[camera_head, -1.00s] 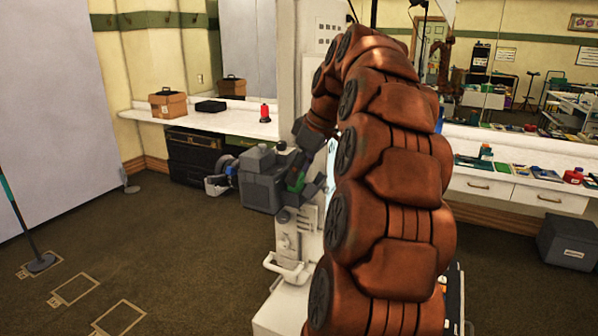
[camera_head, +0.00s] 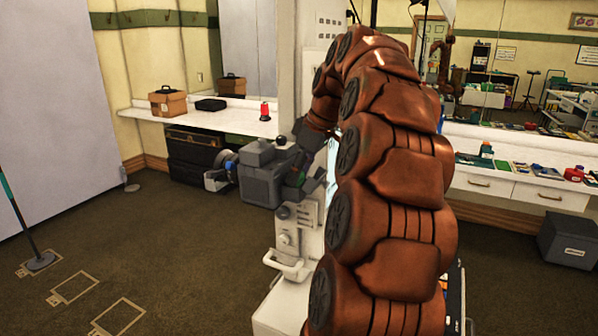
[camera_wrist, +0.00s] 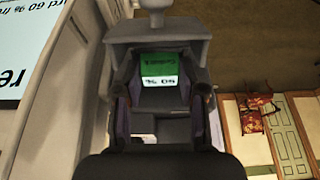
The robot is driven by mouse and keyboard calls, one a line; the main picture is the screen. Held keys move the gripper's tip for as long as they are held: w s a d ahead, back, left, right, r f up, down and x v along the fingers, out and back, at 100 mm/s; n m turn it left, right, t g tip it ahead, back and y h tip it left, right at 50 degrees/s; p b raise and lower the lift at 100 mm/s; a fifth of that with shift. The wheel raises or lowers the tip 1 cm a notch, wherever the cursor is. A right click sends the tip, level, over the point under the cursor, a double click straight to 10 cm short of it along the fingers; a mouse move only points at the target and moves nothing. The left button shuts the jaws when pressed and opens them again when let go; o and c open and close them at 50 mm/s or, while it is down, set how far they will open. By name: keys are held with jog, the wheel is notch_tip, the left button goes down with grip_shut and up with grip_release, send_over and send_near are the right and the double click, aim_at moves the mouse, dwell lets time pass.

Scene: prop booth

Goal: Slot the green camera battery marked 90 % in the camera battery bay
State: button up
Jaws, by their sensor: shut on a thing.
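The green camera battery (camera_wrist: 159,69) is between the fingers of my gripper (camera_wrist: 161,92) in the wrist view. Its white label is upside down there and seems to read 90 %. My gripper is shut on it. The grey camera (camera_head: 262,185) stands on a pale stand in the head view, its lens pointing left. My gripper (camera_head: 312,183) is at the camera's right side, partly behind my arm. In the wrist view the grey camera body (camera_wrist: 157,40) is right at the battery's far end. The bay opening is hidden, so I cannot tell how deep the battery sits.
A pale stand (camera_head: 288,240) with a handle is below the camera. A lit screen (camera_wrist: 20,55) is on the left in the wrist view. A white counter (camera_head: 225,120) holds a box and a red item. A right-hand counter (camera_head: 535,177) holds several small items. The floor at left is mostly open.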

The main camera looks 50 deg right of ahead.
jog(key=o, duration=1.2)
jog(key=shift+o, duration=0.2)
jog(key=shift+r, duration=0.15)
jog(key=shift+r+p, duration=1.65)
jog(key=shift+r, duration=1.75)
